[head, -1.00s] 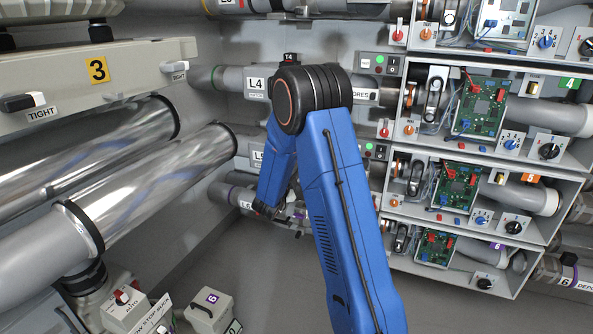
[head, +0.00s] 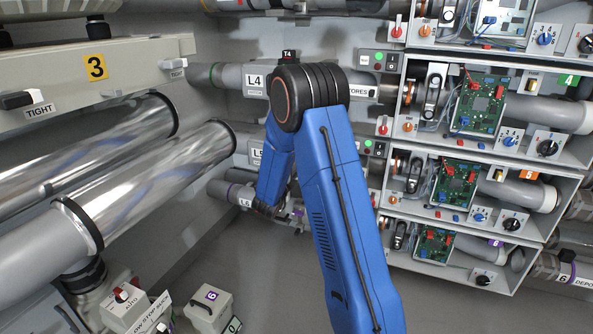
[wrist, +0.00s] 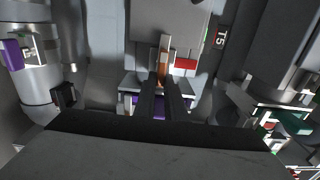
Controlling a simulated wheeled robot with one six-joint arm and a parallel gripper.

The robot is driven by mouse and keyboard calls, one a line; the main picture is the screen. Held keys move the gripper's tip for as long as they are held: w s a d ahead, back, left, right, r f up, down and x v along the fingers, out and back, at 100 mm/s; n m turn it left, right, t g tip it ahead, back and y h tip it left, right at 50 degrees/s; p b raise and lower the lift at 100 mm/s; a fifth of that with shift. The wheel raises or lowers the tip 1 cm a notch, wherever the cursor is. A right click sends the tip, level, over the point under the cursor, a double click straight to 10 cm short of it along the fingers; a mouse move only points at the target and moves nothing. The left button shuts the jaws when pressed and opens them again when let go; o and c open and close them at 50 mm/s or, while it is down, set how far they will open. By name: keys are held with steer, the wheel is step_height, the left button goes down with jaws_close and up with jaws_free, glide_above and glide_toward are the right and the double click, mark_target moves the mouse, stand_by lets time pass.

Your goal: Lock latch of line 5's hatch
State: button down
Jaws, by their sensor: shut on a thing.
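In the wrist view my gripper (wrist: 163,84) has its two dark fingers close together, shut on a narrow upright tan-orange lever (wrist: 164,58), which appears to be the latch. The lever stands in front of a grey panel (wrist: 163,20), perhaps the hatch. A T5 label (wrist: 221,38) is to its right. In the head view the lower end of my blue arm reaches down by the pipes at the back wall. The fingertips and latch are too small or hidden to make out there. An L5 label (head: 256,154) is partly covered by my arm.
A red piece (wrist: 185,64) sits just right of the lever. A grey pipe with a purple-marked fitting (wrist: 14,54) is at left in the wrist view. In the head view, open boxes with green circuit boards (head: 481,100) line the right, and shiny tubes (head: 150,190) fill the left.

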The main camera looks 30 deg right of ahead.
steer(key=shift+s+f, duration=0.1)
steer(key=shift+f, duration=0.05)
steer(key=c, duration=1.8)
jaws_free()
steer(key=v, duration=1.7)
steer(key=shift+s+a, duration=0.1)
steer(key=shift+a, duration=0.1)
